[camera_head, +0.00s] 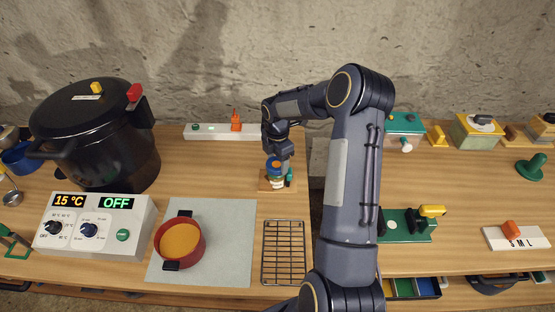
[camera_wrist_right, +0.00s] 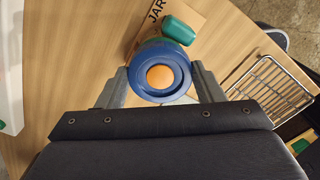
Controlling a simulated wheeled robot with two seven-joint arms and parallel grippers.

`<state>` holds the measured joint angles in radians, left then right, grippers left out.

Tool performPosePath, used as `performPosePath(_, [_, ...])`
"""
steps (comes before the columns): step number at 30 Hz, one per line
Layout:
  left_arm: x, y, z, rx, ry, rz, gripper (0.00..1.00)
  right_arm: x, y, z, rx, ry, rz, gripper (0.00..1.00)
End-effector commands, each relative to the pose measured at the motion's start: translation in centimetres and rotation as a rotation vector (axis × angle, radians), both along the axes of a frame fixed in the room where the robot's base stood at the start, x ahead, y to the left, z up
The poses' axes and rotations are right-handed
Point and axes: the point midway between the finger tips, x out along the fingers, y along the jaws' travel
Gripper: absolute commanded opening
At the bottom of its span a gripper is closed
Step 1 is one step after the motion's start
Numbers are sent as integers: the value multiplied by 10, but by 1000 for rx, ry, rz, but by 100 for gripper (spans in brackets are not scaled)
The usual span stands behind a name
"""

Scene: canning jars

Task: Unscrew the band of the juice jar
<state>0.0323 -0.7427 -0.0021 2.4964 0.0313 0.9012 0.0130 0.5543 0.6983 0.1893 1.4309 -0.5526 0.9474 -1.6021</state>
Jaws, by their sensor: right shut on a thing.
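The juice jar (camera_head: 276,179) stands upright on a small wooden board (camera_head: 265,185) near the back middle of the table. Its blue band (camera_wrist_right: 160,68) with an orange centre faces the right wrist camera, and it also shows in the head view (camera_head: 273,162). My right gripper (camera_wrist_right: 160,82) comes down from above, its two grey fingers on either side of the blue band, shut on it. A green piece (camera_wrist_right: 179,29) is beside the jar at the board. My left gripper is not in view.
A wire rack (camera_head: 283,252) lies in front of the jar. A red pot (camera_head: 180,243) stands on a grey mat (camera_head: 228,240). A large black canner (camera_head: 97,135) and a control box (camera_head: 95,224) are at the left. A power strip (camera_head: 208,131) lies behind.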

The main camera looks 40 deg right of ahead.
Motion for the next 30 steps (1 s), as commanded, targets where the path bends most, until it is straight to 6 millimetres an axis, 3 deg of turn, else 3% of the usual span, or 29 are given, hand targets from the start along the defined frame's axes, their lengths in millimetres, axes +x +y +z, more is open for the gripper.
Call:
performPosePath(6, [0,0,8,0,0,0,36,0,1,-1,3,6,271,34])
performPosePath(16, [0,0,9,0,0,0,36,0,1,-2,3,6,316,34])
performPosePath(24, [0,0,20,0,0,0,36,1,2,-1,5,6,659,34])
performPosePath(30, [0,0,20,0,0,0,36,1,2,-1,3,5,669,34])
